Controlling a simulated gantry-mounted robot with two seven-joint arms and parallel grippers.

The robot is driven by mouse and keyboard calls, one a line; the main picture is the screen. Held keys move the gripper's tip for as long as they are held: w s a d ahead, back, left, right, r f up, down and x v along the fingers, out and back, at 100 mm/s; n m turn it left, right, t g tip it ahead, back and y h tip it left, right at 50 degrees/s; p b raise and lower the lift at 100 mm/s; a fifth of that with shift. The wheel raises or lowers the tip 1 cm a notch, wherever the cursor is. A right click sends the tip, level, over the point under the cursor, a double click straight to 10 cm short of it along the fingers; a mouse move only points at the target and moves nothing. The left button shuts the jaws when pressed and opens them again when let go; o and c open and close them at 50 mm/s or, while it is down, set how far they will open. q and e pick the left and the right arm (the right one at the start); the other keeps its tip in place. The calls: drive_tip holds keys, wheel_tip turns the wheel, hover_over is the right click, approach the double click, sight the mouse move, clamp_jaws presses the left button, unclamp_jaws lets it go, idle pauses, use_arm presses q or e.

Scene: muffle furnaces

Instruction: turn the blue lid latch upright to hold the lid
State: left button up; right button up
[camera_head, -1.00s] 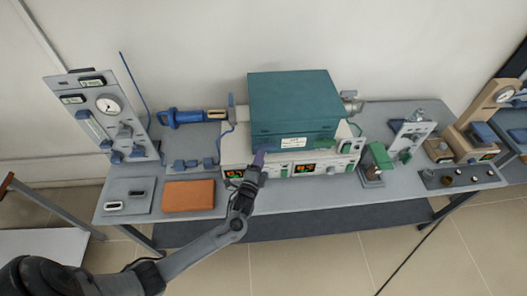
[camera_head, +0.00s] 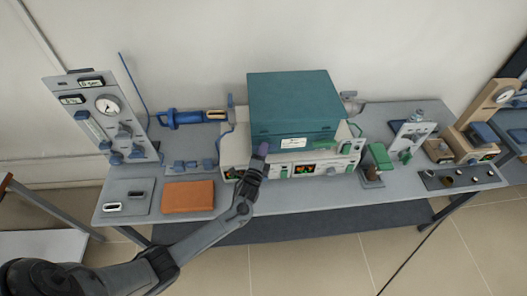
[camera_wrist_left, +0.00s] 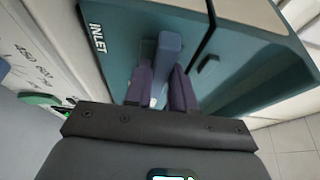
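The teal furnace box (camera_head: 293,100) sits on the white instrument base on the bench. My left gripper (camera_head: 262,151) is at the lower front-left edge of the teal box; its purple fingers show there. In the left wrist view, the blue lid latch (camera_wrist_left: 167,50) stands out against the teal front marked INLET. The two purple fingers of my left gripper (camera_wrist_left: 162,86) lie on either side of the latch, close against it, and appear shut on it. The fingers hide part of the latch. In the head view the latch is hard to make out. My right gripper is not in view.
A blue-handled tool (camera_head: 185,118), an orange block (camera_head: 188,196) and a gauge panel (camera_head: 100,118) are on the left. A green-topped device (camera_head: 378,160) and a control strip (camera_head: 460,177) are on the right. The bench front has some free room.

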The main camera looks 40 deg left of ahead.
use_arm(q)
clamp_jaws()
drive_tip(key=shift+w+d+f+n+y+b, duration=0.1)
drive_tip(key=shift+n+y+b, duration=1.35)
drive_tip(key=shift+n+b, duration=1.9)
drive_tip(key=shift+w+d+f+n+y+b, duration=0.15)
drive_tip(key=shift+n+y+b, duration=1.8)
drive_tip(key=shift+n, duration=2.15)
drive_tip(key=shift+s+f+n+y+b, duration=0.1)
drive_tip(key=shift+n+y+b, duration=0.9)
drive_tip(key=shift+n+b, duration=2.55)
drive_tip(key=shift+n+g, duration=0.3)
drive_tip(key=shift+n, duration=0.1)
drive_tip(key=o, duration=0.6)
unclamp_jaws()
